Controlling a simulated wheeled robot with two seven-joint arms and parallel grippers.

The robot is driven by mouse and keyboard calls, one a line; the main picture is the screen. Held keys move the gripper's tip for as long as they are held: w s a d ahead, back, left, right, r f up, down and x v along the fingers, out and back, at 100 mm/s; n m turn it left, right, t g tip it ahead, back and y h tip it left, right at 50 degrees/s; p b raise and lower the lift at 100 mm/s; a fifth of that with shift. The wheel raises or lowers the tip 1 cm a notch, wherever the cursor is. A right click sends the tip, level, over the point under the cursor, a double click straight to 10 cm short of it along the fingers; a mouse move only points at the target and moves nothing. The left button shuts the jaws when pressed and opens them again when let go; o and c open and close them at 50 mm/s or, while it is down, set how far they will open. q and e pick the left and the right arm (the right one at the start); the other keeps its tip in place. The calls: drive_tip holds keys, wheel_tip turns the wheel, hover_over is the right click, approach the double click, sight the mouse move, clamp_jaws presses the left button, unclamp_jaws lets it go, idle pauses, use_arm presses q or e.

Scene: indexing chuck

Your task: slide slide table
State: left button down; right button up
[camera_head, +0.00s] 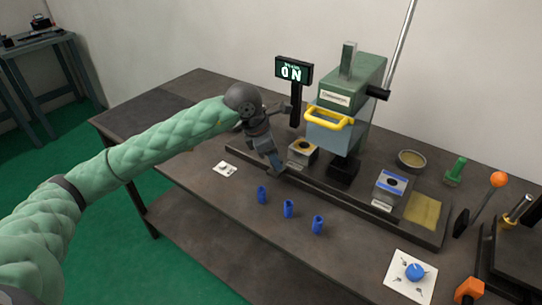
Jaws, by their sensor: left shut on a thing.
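The slide table appears to be the long dark low platform (335,188) along the bench, though its edges against the base are hard to tell. It carries a small block with a dark hole (303,151) near its left end and a blue-banded block (390,185) further right. My left gripper (277,166) points down at the platform's left front edge, left of the first block. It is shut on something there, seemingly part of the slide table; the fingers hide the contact. My right gripper is out of view.
A green press (350,85) with a yellow handle (330,118) stands behind the platform, beside a display sign (293,71). Several blue pegs (288,208) stand in front.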

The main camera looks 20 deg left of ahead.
use_arm(q)
drive_tip(key=c, duration=1.2)
unclamp_jaws()
drive_tip(key=shift+o, duration=1)
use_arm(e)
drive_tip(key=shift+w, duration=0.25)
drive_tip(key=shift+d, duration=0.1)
use_arm(q)
drive_tip(key=shift+a+r, duration=0.25)
drive_tip(key=shift+r, duration=0.25)
drive_tip(key=b+v, duration=0.2)
drive_tip(key=v, duration=0.4)
drive_tip(key=shift+s+r, duration=0.2)
drive_tip(key=shift+r, duration=0.1)
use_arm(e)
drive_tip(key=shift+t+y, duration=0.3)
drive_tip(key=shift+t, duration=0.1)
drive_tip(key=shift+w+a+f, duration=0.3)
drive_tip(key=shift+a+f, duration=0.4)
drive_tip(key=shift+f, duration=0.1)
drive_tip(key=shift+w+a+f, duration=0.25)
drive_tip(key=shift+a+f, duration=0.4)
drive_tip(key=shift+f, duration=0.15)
use_arm(q)
drive_tip(key=shift+a, duration=0.1)
